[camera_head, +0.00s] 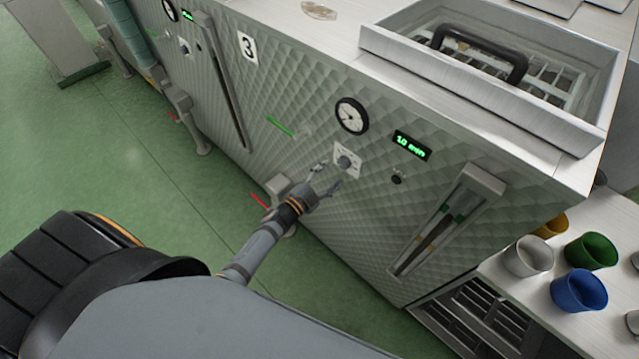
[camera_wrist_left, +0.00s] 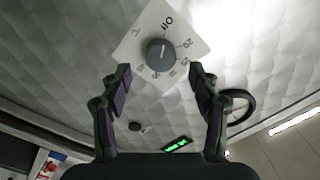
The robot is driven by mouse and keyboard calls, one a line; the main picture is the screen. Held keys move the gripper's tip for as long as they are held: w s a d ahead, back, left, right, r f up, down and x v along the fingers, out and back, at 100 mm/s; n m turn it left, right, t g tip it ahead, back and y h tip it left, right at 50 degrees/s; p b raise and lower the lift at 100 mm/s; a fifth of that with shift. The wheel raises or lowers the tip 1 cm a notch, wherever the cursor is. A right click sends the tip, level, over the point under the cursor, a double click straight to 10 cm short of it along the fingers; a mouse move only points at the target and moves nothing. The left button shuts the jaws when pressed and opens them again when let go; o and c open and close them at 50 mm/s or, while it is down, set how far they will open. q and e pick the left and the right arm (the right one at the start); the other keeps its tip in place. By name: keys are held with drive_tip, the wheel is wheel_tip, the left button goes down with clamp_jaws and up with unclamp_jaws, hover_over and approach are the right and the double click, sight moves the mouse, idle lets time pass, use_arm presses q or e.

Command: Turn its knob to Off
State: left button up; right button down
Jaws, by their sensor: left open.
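The knob (camera_head: 344,161) is a small grey dial on a white square plate on the quilted metal machine front, below a round gauge. In the left wrist view the dark round knob (camera_wrist_left: 161,55) sits on the plate (camera_wrist_left: 138,42), printed with "Off" and numbers around it. A short pale mark on the knob seems to point up toward "Off". My left gripper (camera_head: 327,177) is open just in front of the knob. In the wrist view its two fingers (camera_wrist_left: 160,78) stand apart below and either side of the knob, apparently not touching it. My right gripper is out of view.
Around the knob are a gauge (camera_head: 351,116), a green display (camera_head: 412,146), a small black button (camera_head: 397,179) and a tall slotted sight window (camera_head: 447,222). An open metal hopper (camera_head: 400,54) tops the machine. Cups, including a blue one (camera_head: 579,291), stand at right.

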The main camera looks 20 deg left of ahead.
use_arm(q)
drive_tip(key=v, duration=0.8)
drive_tip(key=shift+r, duration=0.1)
drive_tip(key=s+a+f+n+g+y+b, duration=0.1)
drive_tip(key=s+a+f+n+g+y, duration=0.15)
drive_tip(key=f, duration=0.65)
drive_tip(key=s+a+f+n+g+y+b, duration=0.2)
drive_tip(key=s+f+n, duration=0.15)
drive_tip(key=f, duration=0.55)
drive_tip(key=s+a+f+n+g+y+b, duration=0.15)
drive_tip(key=s+f, duration=0.25)
drive_tip(key=f, duration=0.5)
drive_tip(key=s+f+n+g+b, duration=0.1)
drive_tip(key=s+f+n+g, duration=0.1)
drive_tip(key=s+f, duration=0.4)
drive_tip(key=s+f+n+g+b, duration=0.1)
drive_tip(key=s+f+g, duration=0.3)
drive_tip(key=s, duration=0.7)
drive_tip(key=s+f+n+g+y, duration=0.1)
drive_tip(key=s+f+n+g, duration=0.2)
drive_tip(key=s+f, duration=0.4)
drive_tip(key=s+a, duration=0.1)
drive_tip(key=s, duration=0.1)
drive_tip(key=shift+s+f+g+b, duration=0.3)
drive_tip(key=shift+f+g+b, duration=0.05)
drive_tip(key=shift+g+b, duration=0.05)
drive_tip(key=shift+c, duration=0.2)
